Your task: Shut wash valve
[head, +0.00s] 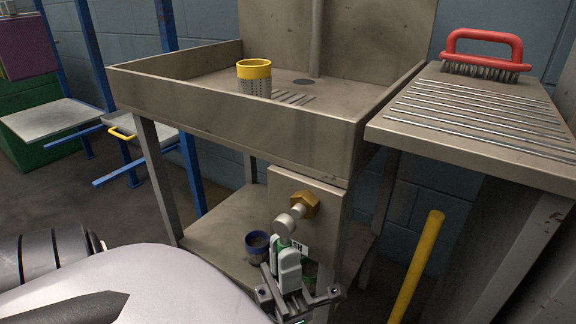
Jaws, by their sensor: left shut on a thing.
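The wash valve (304,204) sits on a metal panel below the front of the steel sink. A brass hex fitting and a short grey stub show. My left gripper (287,252) comes up from below at the stub's lower end, its fingers shut on the valve's lever. The fingers cover most of the lever, so its exact angle is hard to tell. A small printed label shows just right of the fingers. My right gripper is not in view.
The steel sink (215,107) above holds a yellow-rimmed perforated cup (254,77). A blue cup (258,246) stands on the lower shelf, close left of my gripper. A ribbed side board (400,133) bears a red-handled brush (484,52). A yellow post (417,267) stands at right.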

